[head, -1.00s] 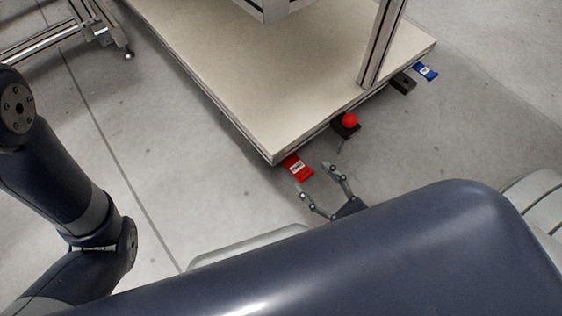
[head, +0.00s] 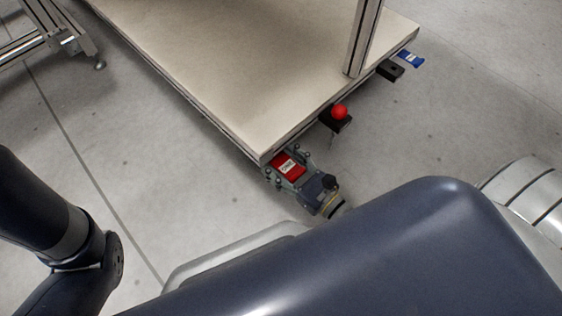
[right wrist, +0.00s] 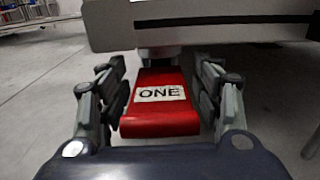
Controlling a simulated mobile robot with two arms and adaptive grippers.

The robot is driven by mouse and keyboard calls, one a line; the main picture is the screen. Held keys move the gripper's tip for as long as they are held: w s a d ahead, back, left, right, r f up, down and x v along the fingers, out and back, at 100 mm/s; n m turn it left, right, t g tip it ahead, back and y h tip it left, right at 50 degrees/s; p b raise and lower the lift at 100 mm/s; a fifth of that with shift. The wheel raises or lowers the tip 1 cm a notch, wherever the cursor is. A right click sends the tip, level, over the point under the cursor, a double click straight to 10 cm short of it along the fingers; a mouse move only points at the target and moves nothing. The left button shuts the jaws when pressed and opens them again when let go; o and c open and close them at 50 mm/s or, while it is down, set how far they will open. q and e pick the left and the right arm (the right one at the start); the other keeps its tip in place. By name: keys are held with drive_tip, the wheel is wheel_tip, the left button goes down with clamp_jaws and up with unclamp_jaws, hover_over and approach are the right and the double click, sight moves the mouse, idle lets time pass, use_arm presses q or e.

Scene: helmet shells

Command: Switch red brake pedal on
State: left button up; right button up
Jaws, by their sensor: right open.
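The red brake pedal (head: 288,167) sticks out from under the near corner of the cart's platform. In the right wrist view the red pedal (right wrist: 160,112) carries a white label reading "ONE". My right gripper (head: 287,164) is open, with one finger on each side of the pedal. In the right wrist view the fingers of my right gripper (right wrist: 160,108) stand beside the pedal with narrow gaps; I cannot tell whether either touches it. My left gripper is not in view; only part of that arm shows at the left.
The cart's pale platform (head: 240,65) lies just beyond the pedal, with an upright metal post (head: 363,40). Along its edge are a red ball on a black block (head: 339,113), a black block (head: 390,70) and a blue pedal (head: 411,59). Open floor (head: 420,135) lies to the right.

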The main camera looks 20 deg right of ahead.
drive_tip(key=shift+w, duration=0.1)
clamp_jaws()
idle(0.4)
drive_tip(key=shift+w+f+t, duration=0.1)
drive_tip(key=shift+f+t, duration=0.05)
drive_tip(key=shift+t, duration=0.35)
drive_tip(key=shift+f+t+y, duration=0.2)
drive_tip(key=shift+t+y, duration=0.3)
drive_tip(key=shift+t, duration=0.3)
unclamp_jaws()
